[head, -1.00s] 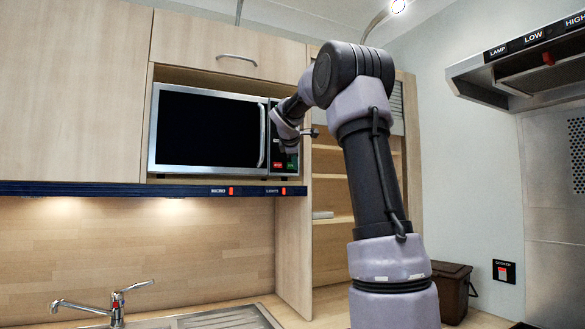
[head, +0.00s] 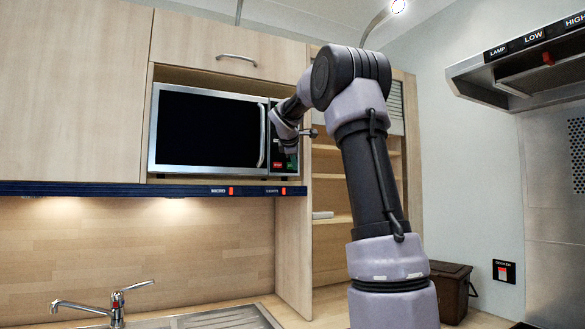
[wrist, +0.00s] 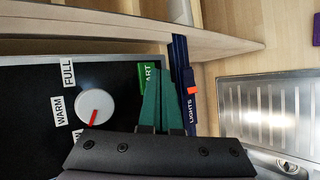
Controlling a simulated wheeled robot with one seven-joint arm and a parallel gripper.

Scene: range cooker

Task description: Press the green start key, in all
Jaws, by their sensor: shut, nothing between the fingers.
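The microwave (head: 208,132) sits in a wall cupboard niche, its door shut, with its control panel on the right. The green start key (head: 292,164) is low on that panel, right of a red key (head: 277,164). In the wrist view the start key (wrist: 148,72) shows white lettering ending in "ART", its rest hidden behind my fingers. My gripper (wrist: 163,72) is shut and empty, with its tips over the edge of the key in that view. In the head view my gripper (head: 287,146) is just above the key. I cannot tell whether the tips touch it.
A white knob (wrist: 95,103) with a red pointer is beside the fingers on the panel. A dark rail (head: 150,189) with red switches runs under the microwave. A sink tap (head: 116,303) stands below, and a cooker hood (head: 520,65) is at right.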

